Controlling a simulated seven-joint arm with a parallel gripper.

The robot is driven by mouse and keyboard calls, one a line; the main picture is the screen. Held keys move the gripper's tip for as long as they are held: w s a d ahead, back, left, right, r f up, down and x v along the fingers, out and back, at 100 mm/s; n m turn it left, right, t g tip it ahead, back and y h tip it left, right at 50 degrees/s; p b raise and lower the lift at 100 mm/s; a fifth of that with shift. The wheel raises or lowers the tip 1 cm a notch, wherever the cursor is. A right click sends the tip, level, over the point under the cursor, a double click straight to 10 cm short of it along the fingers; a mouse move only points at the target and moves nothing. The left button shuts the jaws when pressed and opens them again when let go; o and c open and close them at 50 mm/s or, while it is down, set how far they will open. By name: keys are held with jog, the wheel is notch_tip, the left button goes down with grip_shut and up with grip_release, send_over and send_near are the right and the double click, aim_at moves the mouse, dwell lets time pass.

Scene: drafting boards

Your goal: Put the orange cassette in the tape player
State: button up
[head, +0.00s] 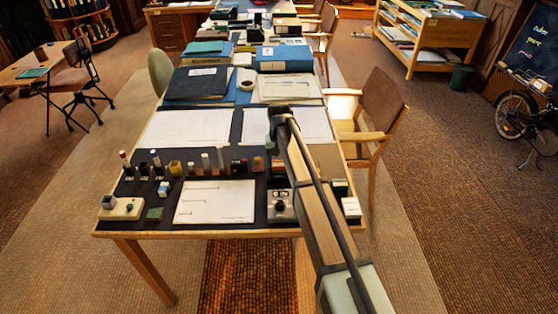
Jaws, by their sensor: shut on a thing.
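I cannot make out an orange cassette for certain. A small orange-brown block (258,163) stands in the row of small items on the dark mat, just left of my arm. No thing is plainly a tape player. A small grey box with a round dark knob (281,207) sits near the table's front edge, partly beside my arm. A beige device with a dark square socket (120,207) lies at the front left corner. My arm reaches from the lower right up over the table. My gripper and whatever it holds are hidden behind the arm.
The long table (140,234) holds a white drawing sheet (214,202) at the front. Several small upright items line the mat behind it. Binders and folders (284,58) fill the far part. A wooden chair (381,108) stands at the right.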

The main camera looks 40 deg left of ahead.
jog(key=o, duration=1.3)
jog(key=shift+r, duration=3.5)
